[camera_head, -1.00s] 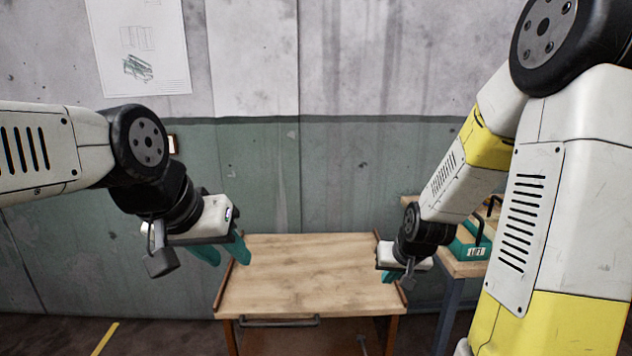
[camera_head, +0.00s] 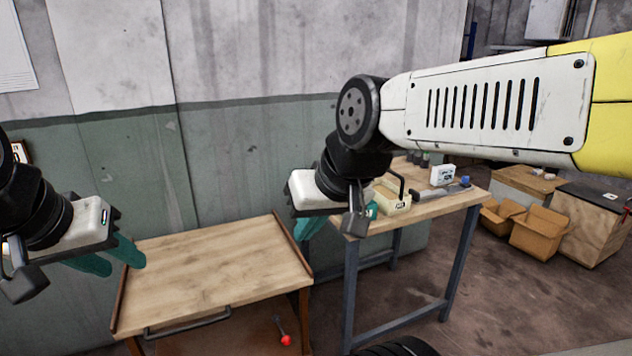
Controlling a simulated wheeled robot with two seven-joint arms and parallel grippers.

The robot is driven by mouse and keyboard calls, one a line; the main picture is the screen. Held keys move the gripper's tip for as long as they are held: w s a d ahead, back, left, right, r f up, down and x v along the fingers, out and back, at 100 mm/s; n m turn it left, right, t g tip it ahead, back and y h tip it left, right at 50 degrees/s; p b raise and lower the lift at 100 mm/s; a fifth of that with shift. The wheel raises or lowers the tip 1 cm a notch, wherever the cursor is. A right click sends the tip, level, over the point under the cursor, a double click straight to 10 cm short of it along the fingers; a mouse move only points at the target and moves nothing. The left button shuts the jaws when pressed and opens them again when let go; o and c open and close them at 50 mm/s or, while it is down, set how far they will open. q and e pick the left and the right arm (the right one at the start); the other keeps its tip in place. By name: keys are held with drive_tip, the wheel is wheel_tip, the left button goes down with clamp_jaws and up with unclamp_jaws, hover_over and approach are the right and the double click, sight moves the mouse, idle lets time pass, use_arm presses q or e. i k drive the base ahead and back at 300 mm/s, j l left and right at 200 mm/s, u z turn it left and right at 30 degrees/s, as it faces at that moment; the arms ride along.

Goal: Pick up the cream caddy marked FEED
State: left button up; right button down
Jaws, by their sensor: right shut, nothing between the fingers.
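The label is too small to read surely. My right gripper (camera_head: 306,229) is shut and empty, in front of the bench's left end and left of the caddy, apart from it. A bit of teal (camera_head: 372,210) shows beside my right wrist, mostly hidden. My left gripper (camera_head: 108,258) is open and empty, over the left edge of the low wooden table.
The low wooden table (camera_head: 210,262) has a bare top with raised side edges. The bench (camera_head: 440,207) also holds a white box (camera_head: 442,175) and a grey tool with a blue end (camera_head: 455,188). Cardboard boxes (camera_head: 538,230) stand on the floor at right.

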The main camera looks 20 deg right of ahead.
sight(386, 185)
drive_tip(key=z, duration=1.2)
drive_tip(key=i+u, duration=0.15)
drive_tip(key=u, duration=0.45)
drive_tip(key=i+l+u, duration=0.6)
drive_tip(key=i+l, duration=0.35)
drive_tip(key=l, duration=0.15)
drive_tip(key=i+l, duration=0.2)
drive_tip(key=l, duration=0.15)
